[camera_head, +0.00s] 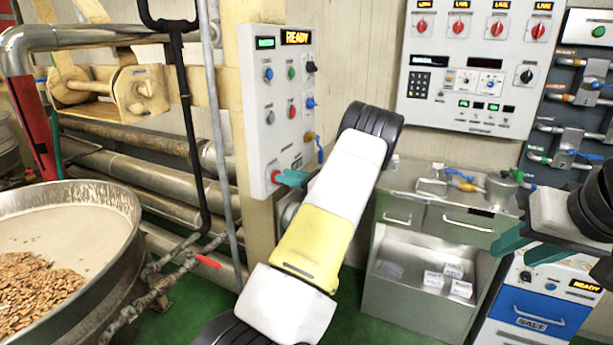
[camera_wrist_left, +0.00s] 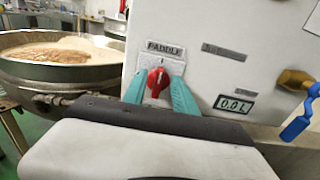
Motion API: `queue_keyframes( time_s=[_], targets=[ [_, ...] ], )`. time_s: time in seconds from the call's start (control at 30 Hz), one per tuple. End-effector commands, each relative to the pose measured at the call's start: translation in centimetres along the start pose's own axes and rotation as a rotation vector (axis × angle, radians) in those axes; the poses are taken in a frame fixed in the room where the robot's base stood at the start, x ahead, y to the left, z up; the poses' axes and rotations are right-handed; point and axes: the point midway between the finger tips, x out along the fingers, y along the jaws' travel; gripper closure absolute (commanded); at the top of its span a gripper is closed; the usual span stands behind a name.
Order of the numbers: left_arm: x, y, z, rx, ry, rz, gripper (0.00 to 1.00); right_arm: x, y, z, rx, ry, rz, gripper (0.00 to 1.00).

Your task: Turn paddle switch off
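The paddle switch is a red rotary knob (camera_wrist_left: 157,83) under a PADDLE label (camera_wrist_left: 165,49) on the white control panel (camera_head: 280,140). In the left wrist view its grip bar stands roughly upright, below a small mark. The knob also shows low on the panel in the head view (camera_head: 275,178). My left gripper (camera_wrist_left: 158,86) has one teal finger on each side of the knob, with white panel visible between fingers and knob. In the head view the left gripper (camera_head: 291,179) is at the panel's lower edge. My right gripper (camera_head: 521,246) is open and empty at the right, away from the panel.
A kettle (camera_head: 125,205) with nuts and a pale mass stands at left. A yellow valve with a blue handle (camera_wrist_left: 301,124) and a 0.0 L display (camera_wrist_left: 234,104) are right of the knob. A steel cabinet (camera_head: 430,290) stands below a second panel (camera_head: 470,70).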

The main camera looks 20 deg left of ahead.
Motion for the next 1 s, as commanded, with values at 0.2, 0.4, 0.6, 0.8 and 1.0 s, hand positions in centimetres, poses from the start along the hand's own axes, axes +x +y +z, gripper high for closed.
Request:
queue_keyframes(
  time_s=[0.2, 0.4, 0.6, 0.8, 1.0],
  targets=[
    [1.6, 0.0, 0.0, -0.001, 0.001, 0.0, 0.66, 0.0, 0.0, 0.0, 0.0, 0.0, 0.0, 0.64],
    [1.7, 0.0, 0.0, -0.001, 0.001, -0.001, 0.66, 0.0, 0.0, 0.0, 0.0, 0.0, 0.0, 0.64],
    [1.7, 0.0, 0.0, -0.001, 0.001, -0.001, 0.96, 0.0, 0.0, 0.0, 0.0, 0.0, 0.0, 0.64],
    [1.7, 0.0, 0.0, -0.002, 0.001, -0.001, 1.0, 0.0, 0.0, 0.0, 0.0, 0.0, 0.0, 0.64],
    [1.7, 0.0, 0.0, -0.021, 0.001, -0.001, 1.0, 0.0, 0.0, 0.0, 0.0, 0.0, 0.0, 0.64]
  ],
)
